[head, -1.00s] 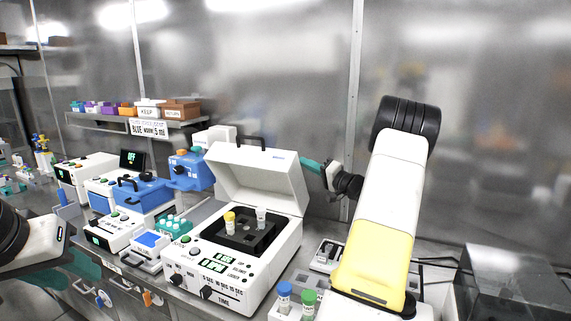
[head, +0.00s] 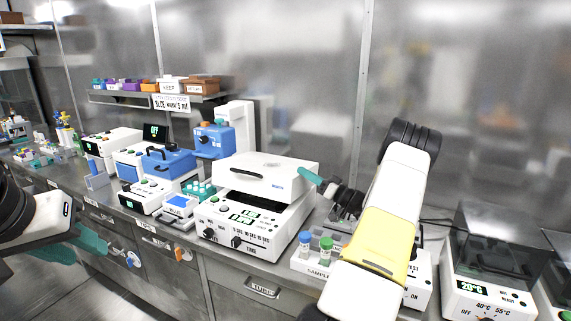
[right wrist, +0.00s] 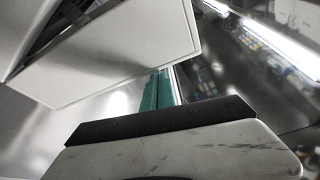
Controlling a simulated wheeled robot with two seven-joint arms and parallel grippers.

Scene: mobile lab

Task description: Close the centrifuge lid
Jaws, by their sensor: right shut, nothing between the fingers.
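The white centrifuge (head: 250,225) stands on the bench in the middle of the head view. Its lid (head: 265,175) is low over the body, with a dark gap still showing under its front edge. My right gripper (head: 308,176) is shut and empty, its teal fingertips at the lid's right rear side; I cannot tell whether they touch. In the right wrist view the shut teal fingers (right wrist: 160,90) are beside a large white panel (right wrist: 125,55), seemingly the lid. My left gripper (head: 92,240) hangs low in front of the drawers, away from the centrifuge; its opening is unclear.
A rack with blue and green capped tubes (head: 314,268) is right of the centrifuge, near my right arm. A small blue-screened device (head: 178,206) and a teal tube rack (head: 200,190) are close on its left. A dark-covered heater (head: 490,290) stands at far right.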

